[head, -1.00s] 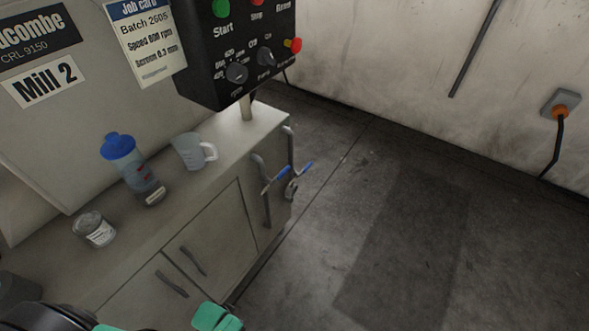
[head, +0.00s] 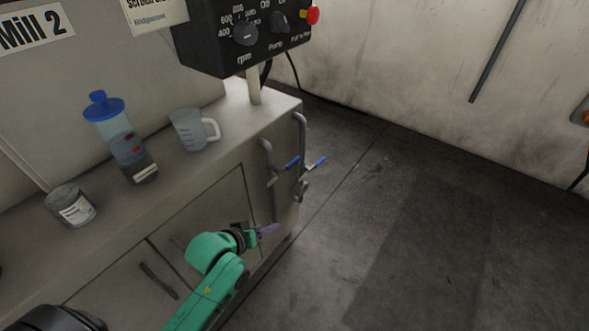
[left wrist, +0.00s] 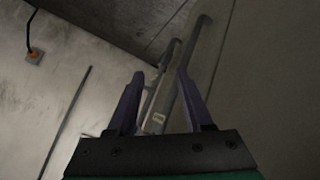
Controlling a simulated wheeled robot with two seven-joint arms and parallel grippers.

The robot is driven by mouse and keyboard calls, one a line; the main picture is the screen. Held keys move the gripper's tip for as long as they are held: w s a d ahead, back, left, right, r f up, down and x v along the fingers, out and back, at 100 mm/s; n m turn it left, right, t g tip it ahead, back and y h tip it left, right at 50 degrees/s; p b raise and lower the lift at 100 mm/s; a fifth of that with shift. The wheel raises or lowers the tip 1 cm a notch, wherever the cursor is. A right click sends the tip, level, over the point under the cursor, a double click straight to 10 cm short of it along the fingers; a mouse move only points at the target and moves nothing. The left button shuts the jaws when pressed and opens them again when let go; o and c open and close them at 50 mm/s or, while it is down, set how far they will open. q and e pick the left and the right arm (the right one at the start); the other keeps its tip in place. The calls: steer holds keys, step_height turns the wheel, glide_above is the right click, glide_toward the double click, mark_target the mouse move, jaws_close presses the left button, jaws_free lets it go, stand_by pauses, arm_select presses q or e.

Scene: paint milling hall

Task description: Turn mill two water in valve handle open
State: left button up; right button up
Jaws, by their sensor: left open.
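Two pipes with blue-tipped valve handles are at the right end of the Mill 2 cabinet in the head view. One handle (head: 291,163) is on the front pipe (head: 267,160), the other handle (head: 315,164) on the pipe around the corner (head: 302,135). I cannot read which is water in. My left gripper (head: 268,230) is open in front of the cabinet doors, below and left of the handles. In the left wrist view the pipes (left wrist: 196,45) and a pale labelled piece (left wrist: 156,118) appear between the open fingers (left wrist: 158,105). My right gripper is not in view.
A blue-lidded bottle (head: 121,140), a clear jug (head: 193,130) and a tin (head: 71,206) stand on the cabinet top (head: 235,125). A black control box (head: 245,35) hangs above on a post. The floor (head: 400,220) to the right is clear.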

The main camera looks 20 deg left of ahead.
mark_target(294, 160)
arm_select(q)
steer(key=w+r+n+t+h, duration=0.4)
steer(key=w+r+n+t, duration=0.3)
steer(key=w+r+n, duration=0.15)
steer(key=shift+m, duration=0.25)
steer(key=x, duration=0.3)
steer(key=b+x, duration=0.1)
steer(key=x, duration=0.3)
steer(key=a+b+x, duration=0.1)
steer(key=x, duration=0.2)
steer(key=shift+w+d+f, duration=0.1)
steer(key=shift+w+f, duration=0.1)
steer(key=shift+w, duration=0.3)
steer(key=shift+w+d, duration=0.15)
steer(key=shift+w, duration=0.15)
steer(key=shift+r, duration=0.1)
jaws_close()
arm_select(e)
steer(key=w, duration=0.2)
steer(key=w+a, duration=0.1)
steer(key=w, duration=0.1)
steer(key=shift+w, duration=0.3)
